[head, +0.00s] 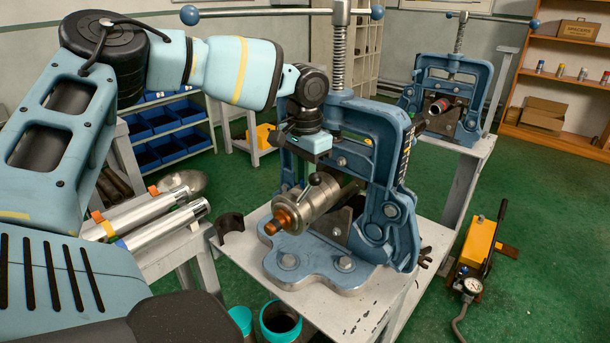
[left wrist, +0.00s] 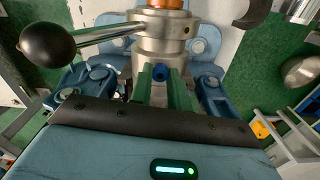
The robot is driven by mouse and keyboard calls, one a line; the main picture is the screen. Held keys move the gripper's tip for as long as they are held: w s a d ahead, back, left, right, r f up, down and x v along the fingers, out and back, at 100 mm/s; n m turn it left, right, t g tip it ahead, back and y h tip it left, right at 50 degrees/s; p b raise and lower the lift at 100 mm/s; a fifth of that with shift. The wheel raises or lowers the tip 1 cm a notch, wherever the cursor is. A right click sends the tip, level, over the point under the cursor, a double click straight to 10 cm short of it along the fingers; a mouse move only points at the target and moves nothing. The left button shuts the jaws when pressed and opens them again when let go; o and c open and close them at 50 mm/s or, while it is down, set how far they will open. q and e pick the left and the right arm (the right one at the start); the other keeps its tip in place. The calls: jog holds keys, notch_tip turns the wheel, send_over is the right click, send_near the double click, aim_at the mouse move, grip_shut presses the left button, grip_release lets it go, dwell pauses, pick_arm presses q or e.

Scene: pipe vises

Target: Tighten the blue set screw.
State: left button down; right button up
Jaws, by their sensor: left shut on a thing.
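The blue set screw (left wrist: 160,71) shows in the left wrist view as a small blue head on the steel collar (left wrist: 160,45). My left gripper (left wrist: 161,84) has its green fingers on either side of it and is shut on it. In the head view the collar (head: 312,203) sits at the front of the near blue pipe vise (head: 375,150), with a copper-coloured end. The gripper body (head: 309,147) is just above the collar there; the screw and fingertips cannot be made out. My right gripper is in neither view.
A lever with a black ball knob (left wrist: 47,43) sticks out of the collar, close to the gripper. Shiny pipes (head: 160,222) lie on a stand at the left. A second vise (head: 447,85) and a yellow pump (head: 477,245) are at the right. Teal-rimmed cups (head: 281,320) stand below.

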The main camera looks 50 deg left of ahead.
pick_arm(q)
jog(key=shift+m, duration=0.5)
jog(key=c, duration=1.3)
grip_release()
jog(key=shift+r, duration=3.95)
